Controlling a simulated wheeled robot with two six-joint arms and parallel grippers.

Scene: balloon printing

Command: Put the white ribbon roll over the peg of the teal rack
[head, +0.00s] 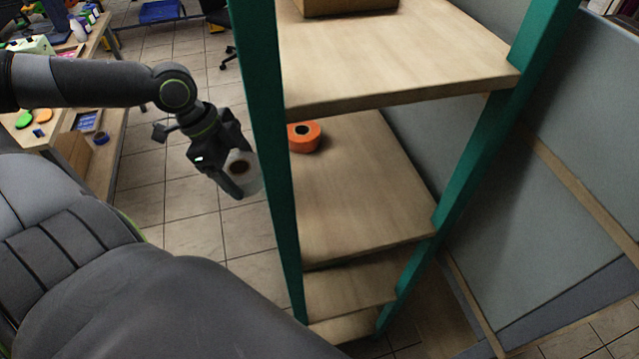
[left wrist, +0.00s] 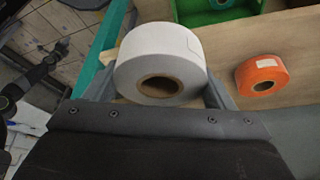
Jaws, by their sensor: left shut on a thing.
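The white ribbon roll (head: 247,181) is held in my left gripper (head: 238,178), in the air just left of the teal rack's near post. In the left wrist view the roll (left wrist: 160,58) sits between the two fingers (left wrist: 162,88), its brown core hole facing the camera. The teal rack (head: 268,130) has wooden shelves between teal posts; a teal post (left wrist: 98,62) also shows left of the roll in the left wrist view. I cannot make out a peg clearly in either view. My right gripper is not in view.
An orange roll (head: 304,137) lies on the rack's middle shelf (head: 360,190); it also shows in the left wrist view (left wrist: 262,76), with a green object (left wrist: 205,14) behind. A cardboard box stands on the shelf above (head: 400,60). A cluttered table (head: 110,140) is at the left.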

